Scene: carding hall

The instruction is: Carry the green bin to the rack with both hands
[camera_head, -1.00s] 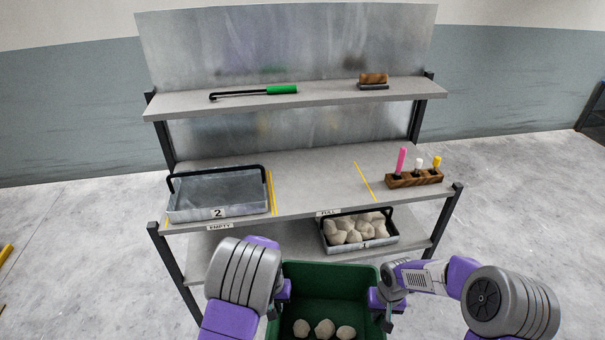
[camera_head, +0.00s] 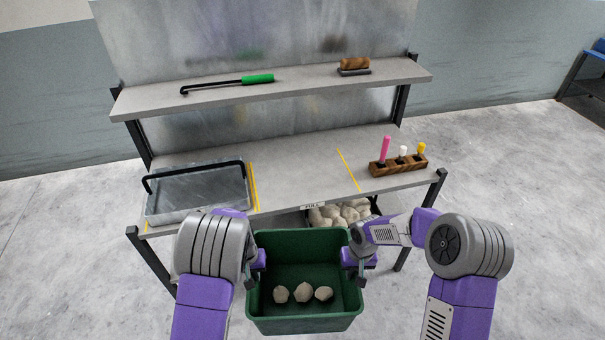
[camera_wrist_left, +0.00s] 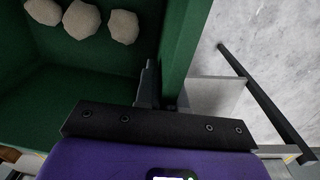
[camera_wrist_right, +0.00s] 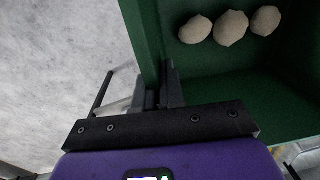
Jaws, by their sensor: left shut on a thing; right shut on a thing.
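The green bin (camera_head: 305,325) is in front of the rack (camera_head: 290,190), at the lower middle of the head view. Three pale round lumps (camera_head: 303,292) lie on its floor. My left gripper (camera_head: 252,272) is shut on the bin's left wall; the left wrist view shows the fingers (camera_wrist_left: 160,90) around the green wall (camera_wrist_left: 186,45). My right gripper (camera_head: 355,268) is shut on the right wall; the right wrist view shows its fingers (camera_wrist_right: 160,88) on that wall (camera_wrist_right: 145,40). The bin looks upright. Its underside is hidden.
On the rack's middle shelf, a grey metal tray (camera_head: 197,192) stands left and a wooden block with coloured tools (camera_head: 398,163) right, with bare shelf between yellow lines. A tray of pale lumps (camera_head: 340,213) is below. The top shelf holds a green-handled hook (camera_head: 228,84) and a brush (camera_head: 354,67).

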